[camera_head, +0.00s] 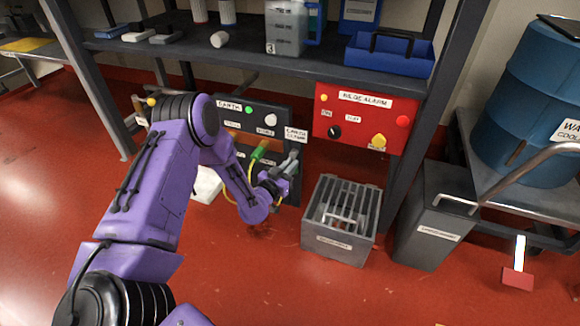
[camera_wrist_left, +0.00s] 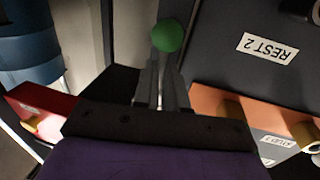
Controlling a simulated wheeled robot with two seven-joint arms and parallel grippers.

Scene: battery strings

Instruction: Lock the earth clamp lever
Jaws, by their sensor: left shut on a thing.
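The earth panel (camera_head: 262,118) is a dark board with an "EARTH" label, lamps and a green plug (camera_head: 259,150) on a yellow cable. A label (camera_head: 296,134) at its right edge appears to read "EARTH CLAMP". My left gripper (camera_head: 288,164) is at the panel's lower right, below this label. In the left wrist view its two grey fingers (camera_wrist_left: 162,86) are close together, with a round green knob (camera_wrist_left: 167,36) at their tips. The gripper is shut on this green knob or its lever. The clamp's body is mostly hidden by the gripper. My right gripper is out of view.
A red alarm panel (camera_head: 364,118) hangs right of the earth panel. A grey slatted box (camera_head: 341,246) and a dark bin (camera_head: 433,216) stand on the red floor to the right. A dark shelf (camera_head: 190,50) with a blue tray (camera_head: 391,58) runs above.

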